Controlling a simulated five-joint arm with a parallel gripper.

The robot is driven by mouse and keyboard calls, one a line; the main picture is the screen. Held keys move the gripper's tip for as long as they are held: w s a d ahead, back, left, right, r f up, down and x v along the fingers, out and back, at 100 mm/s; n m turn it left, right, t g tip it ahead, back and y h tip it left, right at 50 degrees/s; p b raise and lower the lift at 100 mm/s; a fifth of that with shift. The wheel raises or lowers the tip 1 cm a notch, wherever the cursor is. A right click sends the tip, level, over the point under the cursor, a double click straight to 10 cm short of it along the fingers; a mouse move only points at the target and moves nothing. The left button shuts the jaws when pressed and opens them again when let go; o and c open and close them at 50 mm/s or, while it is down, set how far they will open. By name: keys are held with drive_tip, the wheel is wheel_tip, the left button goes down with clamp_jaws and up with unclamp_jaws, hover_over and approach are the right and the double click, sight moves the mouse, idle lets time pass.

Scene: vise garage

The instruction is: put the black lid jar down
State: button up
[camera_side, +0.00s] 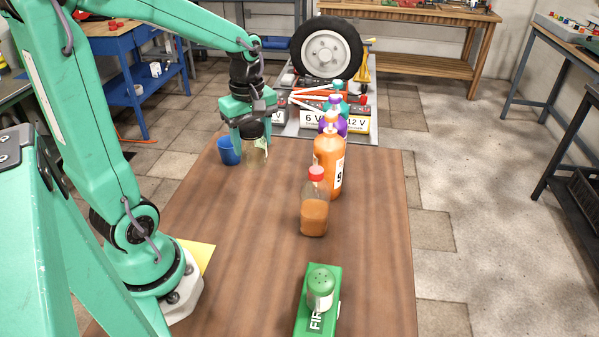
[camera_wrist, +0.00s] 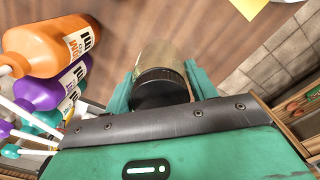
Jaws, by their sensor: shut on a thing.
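The black lid jar (camera_side: 257,150) is a clear jar with a pale label, at the far left part of the wooden table (camera_side: 250,240). My gripper (camera_side: 254,133) is shut on it from above, with its fingers around the lid end. In the wrist view the jar's black lid (camera_wrist: 160,88) sits between the two green fingers of my gripper (camera_wrist: 158,92). The jar's body (camera_wrist: 162,56) points away from the camera, toward the table. I cannot tell whether its base touches the table.
A blue cup (camera_side: 229,150) stands close to the jar's left. Orange (camera_side: 329,165), purple and teal pump bottles stand to the right. A red-capped bottle (camera_side: 314,208) and a green box (camera_side: 310,318) with a green-lidded shaker (camera_side: 320,285) are nearer. The table's left middle is clear.

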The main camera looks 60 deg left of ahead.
drive_tip(key=shift+f, duration=1.3)
drive_tip(key=s+a+f, duration=0.1)
drive_tip(key=a+f, duration=0.6)
drive_tip(key=a, duration=0.4)
drive_tip(key=shift+s+a, duration=0.25)
drive_tip(key=shift+a, duration=0.1)
drive_tip(key=shift+f, duration=1.95)
drive_tip(key=shift+f, duration=0.15)
drive_tip(key=o, duration=1.1)
wheel_tip(320, 180, up, 12)
drive_tip(key=shift+r, duration=0.15)
